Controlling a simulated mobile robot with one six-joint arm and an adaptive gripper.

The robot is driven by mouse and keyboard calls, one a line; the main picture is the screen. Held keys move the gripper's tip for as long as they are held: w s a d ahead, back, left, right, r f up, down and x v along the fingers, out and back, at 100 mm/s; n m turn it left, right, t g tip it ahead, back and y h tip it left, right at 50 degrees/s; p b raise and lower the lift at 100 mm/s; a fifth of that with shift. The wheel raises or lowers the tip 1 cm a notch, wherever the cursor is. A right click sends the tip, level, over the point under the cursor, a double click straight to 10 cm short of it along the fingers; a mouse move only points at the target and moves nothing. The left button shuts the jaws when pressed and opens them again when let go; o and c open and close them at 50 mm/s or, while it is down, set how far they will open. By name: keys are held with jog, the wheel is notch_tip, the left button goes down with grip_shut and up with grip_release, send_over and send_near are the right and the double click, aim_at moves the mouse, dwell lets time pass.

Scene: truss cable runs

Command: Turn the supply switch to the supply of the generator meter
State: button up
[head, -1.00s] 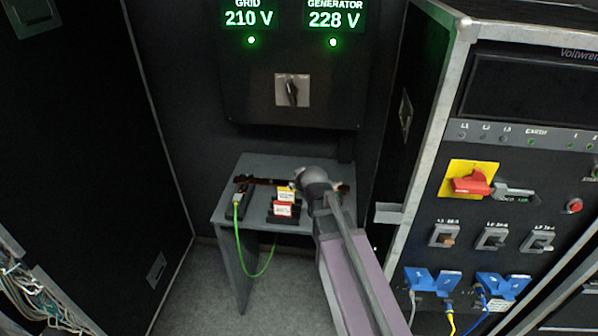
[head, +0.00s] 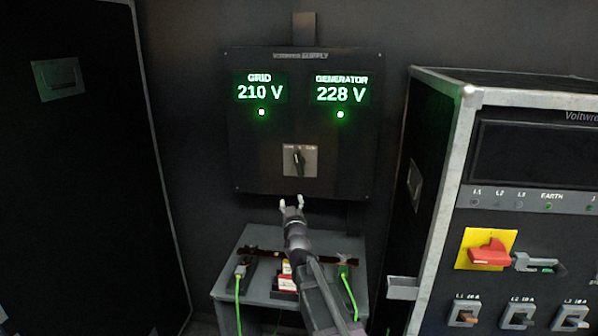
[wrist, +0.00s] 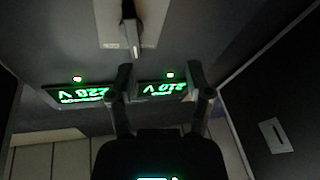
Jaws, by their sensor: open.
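The supply switch (head: 299,161) is a dark knob on a light square plate, low on the black supply panel (head: 260,180). Its handle stands close to upright, slightly tilted. Above it are the grid meter (head: 260,92), reading 210 V, and the generator meter (head: 341,94), reading 228 V, each with a lit green lamp. My gripper (head: 291,204) is open and empty, just below the switch plate and apart from it. In the wrist view the switch (wrist: 130,22) is at the top, beyond the open fingers (wrist: 160,80), and the meters appear upside down.
A black rack (head: 440,130) with a red rotary handle (head: 489,252) stands at right. A dark case wall is at left.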

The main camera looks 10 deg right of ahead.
aim_at(299, 168)
jog(key=shift+w+d+r+m+t+h+b, duration=0.2)
jog(key=shift+d+r+m+t+h, duration=0.25)
jog(key=shift+m+h, duration=0.4)
jog(key=shift+w+d+r+m+t+h+b, duration=0.1)
jog(key=shift+d+r+m+t+h+b, duration=0.35)
jog(key=shift+h, duration=0.7)
jog(key=shift+a, duration=0.1)
jog(key=shift+w+r+p, duration=0.1)
jog(key=shift+p, duration=0.2)
jog(key=p+x, duration=0.5)
jog(key=x, duration=0.8)
jog(key=shift+w, duration=0.35)
grip_shut()
